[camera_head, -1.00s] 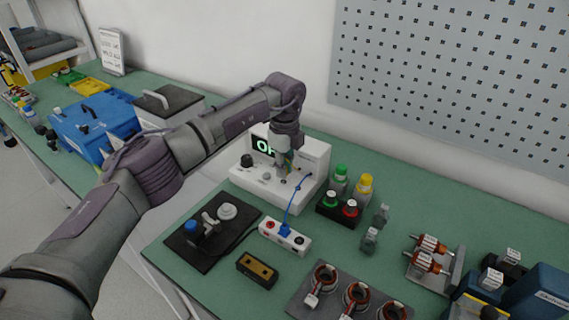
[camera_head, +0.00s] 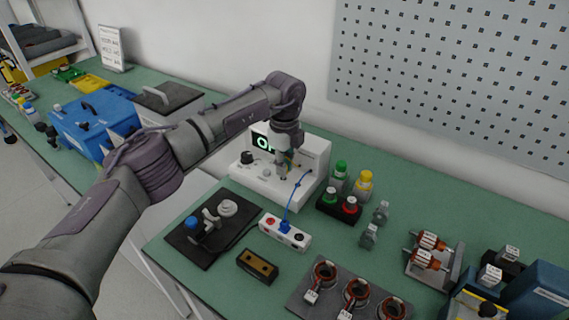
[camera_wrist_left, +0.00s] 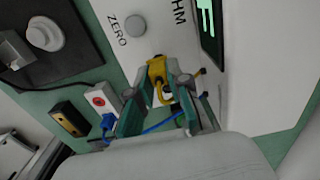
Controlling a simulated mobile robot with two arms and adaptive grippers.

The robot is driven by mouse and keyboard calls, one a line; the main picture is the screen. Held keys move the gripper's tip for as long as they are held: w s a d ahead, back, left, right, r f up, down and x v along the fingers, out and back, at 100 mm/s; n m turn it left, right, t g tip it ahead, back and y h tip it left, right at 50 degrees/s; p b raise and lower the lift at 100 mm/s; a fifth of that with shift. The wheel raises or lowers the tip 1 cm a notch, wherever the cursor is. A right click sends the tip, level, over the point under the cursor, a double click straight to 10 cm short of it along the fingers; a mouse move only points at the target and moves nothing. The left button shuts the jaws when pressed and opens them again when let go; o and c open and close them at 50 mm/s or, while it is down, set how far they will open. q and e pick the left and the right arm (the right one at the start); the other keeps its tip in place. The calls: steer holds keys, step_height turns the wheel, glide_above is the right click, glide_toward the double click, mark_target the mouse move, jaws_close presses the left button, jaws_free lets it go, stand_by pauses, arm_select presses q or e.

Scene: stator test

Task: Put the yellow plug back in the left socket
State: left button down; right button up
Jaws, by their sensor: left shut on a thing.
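The yellow plug (camera_wrist_left: 156,70) is between the fingertips of my left gripper (camera_wrist_left: 163,82), which is shut on it, in the left wrist view. A yellow cable loop hangs from the plug. In the head view my left gripper (camera_head: 286,170) is over the front panel of the white tester (camera_head: 312,158). The fingers hide most of the plug and the panel sockets, so I cannot tell whether the plug touches a socket. A blue lead (camera_head: 300,190) runs from the tester to the blue plug (camera_head: 285,228) in a white socket block (camera_head: 270,233). My right gripper is not visible.
A black pad (camera_head: 190,252) with a clamp lies front left of the tester. A dark block with a brass top (camera_head: 258,265) is in front. Green and yellow-capped bottles (camera_head: 363,186) stand close on the right. Ring stators on a grey plate (camera_head: 330,295) lie front right.

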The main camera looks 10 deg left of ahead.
arm_select(q)
steer(key=shift+f, duration=0.9)
stand_by(0.9)
steer(key=c, duration=1)
jaws_free()
step_height(320, 180, up, 12)
steer(key=shift+r, duration=0.1)
